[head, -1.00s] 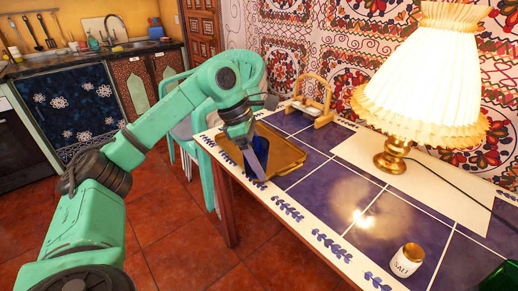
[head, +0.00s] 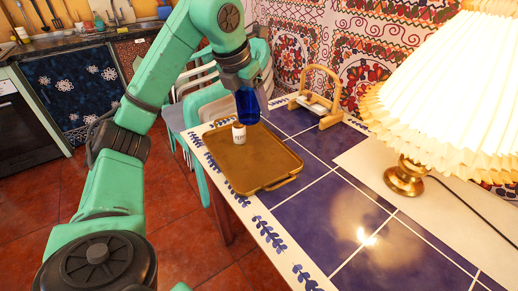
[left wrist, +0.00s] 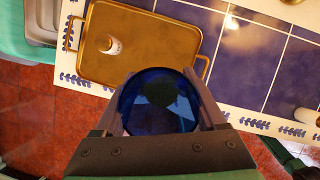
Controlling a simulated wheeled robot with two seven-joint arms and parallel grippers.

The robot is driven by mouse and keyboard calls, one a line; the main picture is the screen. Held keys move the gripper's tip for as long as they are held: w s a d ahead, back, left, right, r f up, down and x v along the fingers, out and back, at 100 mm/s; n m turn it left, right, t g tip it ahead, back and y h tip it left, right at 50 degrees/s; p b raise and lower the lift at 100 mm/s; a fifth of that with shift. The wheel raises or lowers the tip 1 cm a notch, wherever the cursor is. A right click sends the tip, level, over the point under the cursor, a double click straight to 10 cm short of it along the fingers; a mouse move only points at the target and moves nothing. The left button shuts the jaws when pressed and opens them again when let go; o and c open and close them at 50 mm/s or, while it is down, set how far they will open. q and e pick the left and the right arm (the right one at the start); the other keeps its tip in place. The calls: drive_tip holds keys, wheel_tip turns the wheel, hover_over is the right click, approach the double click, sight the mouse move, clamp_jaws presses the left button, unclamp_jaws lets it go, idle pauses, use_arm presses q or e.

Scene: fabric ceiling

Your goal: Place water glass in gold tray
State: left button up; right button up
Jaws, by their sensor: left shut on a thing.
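My left gripper (head: 240,84) is shut on a blue water glass (head: 248,106). In the head view the glass appears over the far part of the gold tray (head: 265,165), beside a small white shaker. In the left wrist view the glass (left wrist: 158,105) sits between the fingers of the gripper (left wrist: 160,112), and the tray (left wrist: 160,40) lies beyond it. The glass looks held above the tray; its exact height is hard to tell. The right gripper is not in view.
A white pepper shaker (head: 239,134) stands on the tray near its far left edge. The rest of the tray is bare. A wooden holder (head: 320,98) stands behind, and a lit lamp (head: 440,90) stands at right.

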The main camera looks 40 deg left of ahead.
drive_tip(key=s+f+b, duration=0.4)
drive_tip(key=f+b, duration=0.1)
use_arm(q)
drive_tip(key=f, duration=0.9)
drive_tip(key=s+f, duration=0.1)
drive_tip(key=f, duration=0.4)
wheel_tip(320, 180, down, 5)
drive_tip(key=shift+r+b, duration=0.1)
drive_tip(key=shift+b, duration=0.65)
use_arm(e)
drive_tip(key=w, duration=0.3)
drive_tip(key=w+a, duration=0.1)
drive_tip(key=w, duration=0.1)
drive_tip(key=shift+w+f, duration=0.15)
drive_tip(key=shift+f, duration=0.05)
use_arm(q)
drive_tip(key=o, duration=1.4)
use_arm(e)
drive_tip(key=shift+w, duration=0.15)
